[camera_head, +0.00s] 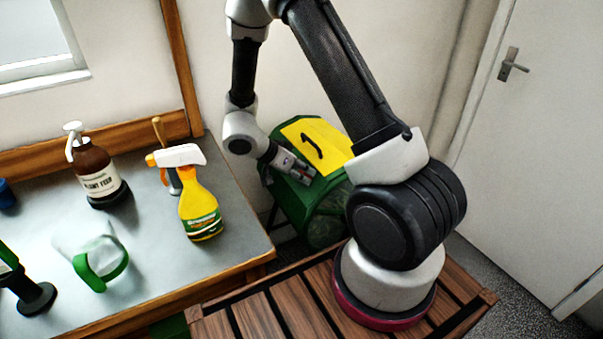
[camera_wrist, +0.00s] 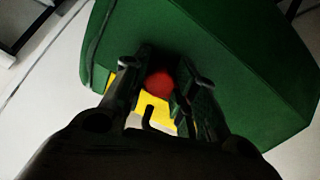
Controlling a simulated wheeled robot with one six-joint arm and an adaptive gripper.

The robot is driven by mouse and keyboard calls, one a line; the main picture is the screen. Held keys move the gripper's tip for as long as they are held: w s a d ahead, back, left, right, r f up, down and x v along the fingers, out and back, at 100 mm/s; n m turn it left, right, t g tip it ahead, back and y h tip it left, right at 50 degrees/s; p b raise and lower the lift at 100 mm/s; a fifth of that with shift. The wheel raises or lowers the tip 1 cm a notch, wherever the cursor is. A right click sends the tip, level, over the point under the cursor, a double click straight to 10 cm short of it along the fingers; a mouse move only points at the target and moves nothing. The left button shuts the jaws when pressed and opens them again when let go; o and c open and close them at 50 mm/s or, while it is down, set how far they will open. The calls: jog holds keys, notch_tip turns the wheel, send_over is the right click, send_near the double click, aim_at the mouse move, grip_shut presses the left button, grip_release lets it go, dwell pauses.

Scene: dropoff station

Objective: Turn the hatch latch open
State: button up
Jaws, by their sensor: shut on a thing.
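A green box (camera_head: 296,199) with a yellow panel marked with a black "1" (camera_head: 321,138) stands behind the table. It also fills much of the wrist view (camera_wrist: 225,45). My gripper (camera_head: 306,177) is at the box's near side, below the yellow panel. In the wrist view my gripper (camera_wrist: 160,78) has its two fingers on either side of a red rounded part (camera_wrist: 159,84), which I take to be the hatch latch, and is shut on it. The fingers partly cover the red part, and how far it is turned cannot be told. In the head view it is not clearly visible.
A white door (camera_head: 540,150) is at the right. Wooden slats (camera_head: 255,318) lie in front.

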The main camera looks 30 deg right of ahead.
jog(key=shift+n, duration=1)
jog(key=o, duration=1)
jog(key=shift+o, duration=0.2)
jog(key=v, duration=1.2)
